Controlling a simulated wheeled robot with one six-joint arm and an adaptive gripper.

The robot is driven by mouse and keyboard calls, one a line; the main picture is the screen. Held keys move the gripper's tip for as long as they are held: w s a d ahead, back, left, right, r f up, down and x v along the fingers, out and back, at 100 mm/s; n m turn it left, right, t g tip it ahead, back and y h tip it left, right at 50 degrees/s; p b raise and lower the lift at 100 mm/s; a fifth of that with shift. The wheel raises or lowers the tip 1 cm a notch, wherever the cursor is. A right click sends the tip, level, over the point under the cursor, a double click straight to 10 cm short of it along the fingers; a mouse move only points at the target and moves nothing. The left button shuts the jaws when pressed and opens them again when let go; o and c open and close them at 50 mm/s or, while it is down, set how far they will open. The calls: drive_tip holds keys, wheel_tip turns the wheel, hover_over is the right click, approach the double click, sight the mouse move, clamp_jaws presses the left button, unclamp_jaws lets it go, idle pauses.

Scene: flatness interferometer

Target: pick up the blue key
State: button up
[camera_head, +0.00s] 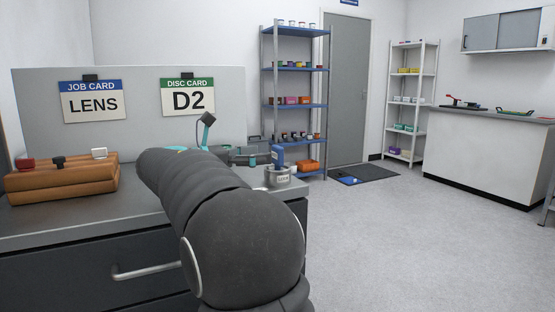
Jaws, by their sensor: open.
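A small blue upright piece (277,154), which looks like the blue key, stands at a round metal pot (279,177) with a white label, near the right end of the grey bench. I cannot tell whether it sits in the pot or just behind it. My gripper (246,158) shows in part beyond my dark arm, low over the bench and just left of the blue piece. Its jaws are open, with nothing seen between them. My arm hides much of the gripper and the bench middle.
The bench (40,222) bears a brown block (62,180) with small coloured knobs at left. Two cards, LENS (94,103) and D2 (188,98), hang on the back panel. A blue shelf rack (295,105) stands behind. A dark mat (368,173) lies on otherwise open floor at right.

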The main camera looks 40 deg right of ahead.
sight(275, 154)
drive_tip(key=shift+f+x, duration=0.15)
drive_tip(key=shift+x, duration=1.25)
drive_tip(key=shift+f+x, duration=0.1)
drive_tip(key=shift+x, duration=1.35)
drive_tip(key=shift+a, duration=0.1)
drive_tip(key=c, duration=1.3)
